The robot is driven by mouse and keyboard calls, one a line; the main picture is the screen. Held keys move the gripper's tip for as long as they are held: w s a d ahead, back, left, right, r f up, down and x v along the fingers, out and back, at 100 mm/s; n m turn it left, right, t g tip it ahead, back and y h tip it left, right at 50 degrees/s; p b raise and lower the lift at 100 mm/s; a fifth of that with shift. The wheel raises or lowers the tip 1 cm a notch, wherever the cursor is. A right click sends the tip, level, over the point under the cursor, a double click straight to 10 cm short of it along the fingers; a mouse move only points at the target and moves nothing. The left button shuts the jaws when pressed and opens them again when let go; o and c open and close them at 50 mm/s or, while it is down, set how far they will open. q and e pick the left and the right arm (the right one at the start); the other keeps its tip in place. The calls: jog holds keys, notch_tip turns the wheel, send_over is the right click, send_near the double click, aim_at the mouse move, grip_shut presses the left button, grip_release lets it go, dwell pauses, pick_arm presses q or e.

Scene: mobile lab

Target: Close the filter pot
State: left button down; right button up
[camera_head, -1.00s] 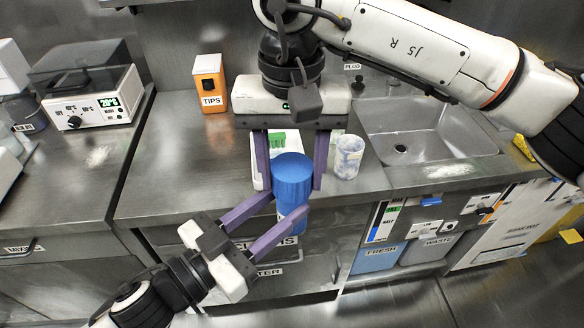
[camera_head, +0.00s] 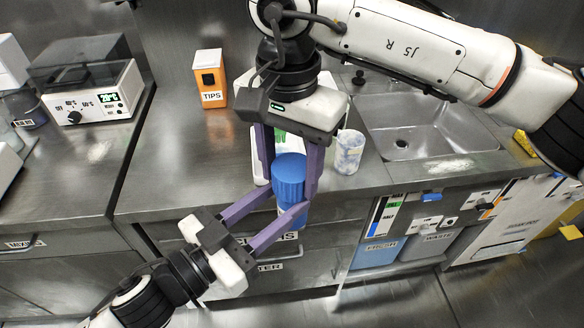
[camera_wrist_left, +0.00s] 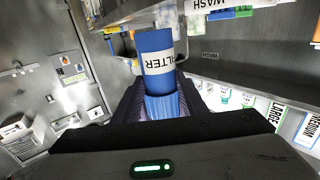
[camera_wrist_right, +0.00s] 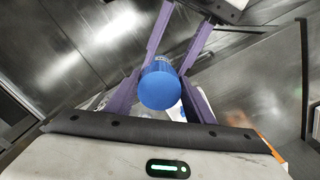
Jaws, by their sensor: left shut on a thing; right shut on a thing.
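The filter pot is an upright blue cylinder in front of the counter edge in the head view. Its ribbed blue lid (camera_head: 289,170) is at the top, and the pot body (camera_head: 297,217) is below it. My left gripper (camera_head: 286,204) comes from below left and is shut on the body. The left wrist view shows the body with its FILTER label (camera_wrist_left: 158,62). My right gripper (camera_head: 290,184) reaches down from above, shut on the lid, which also shows in the right wrist view (camera_wrist_right: 160,86). The fingers partly hide the seam between lid and body.
A white tray with a green item (camera_head: 280,136) lies on the counter behind the pot. A stained beaker (camera_head: 348,152) stands right of it, before the sink (camera_head: 425,135). An orange TIPS box (camera_head: 210,80) and a bench device (camera_head: 92,95) are further left.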

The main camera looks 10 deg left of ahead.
jog(key=m, duration=0.4)
jog(key=shift+w+a+m, duration=0.1)
jog(key=shift+w+m, duration=0.05)
jog(key=shift+m, duration=0.15)
jog(key=m, duration=0.4)
jog(key=shift+w+m, duration=0.15)
jog(key=shift+m, duration=0.15)
jog(key=m, duration=0.6)
jog(key=shift+w+m, duration=0.2)
jog(key=shift+m, duration=0.1)
jog(key=m, duration=0.6)
jog(key=shift+w+m, duration=0.2)
jog(key=shift+m, duration=0.2)
jog(key=m, duration=0.7)
jog(key=shift+d, duration=0.25)
jog(key=o, duration=1.1)
jog(key=shift+f, duration=0.1)
notch_tip(320, 180, up, 12)
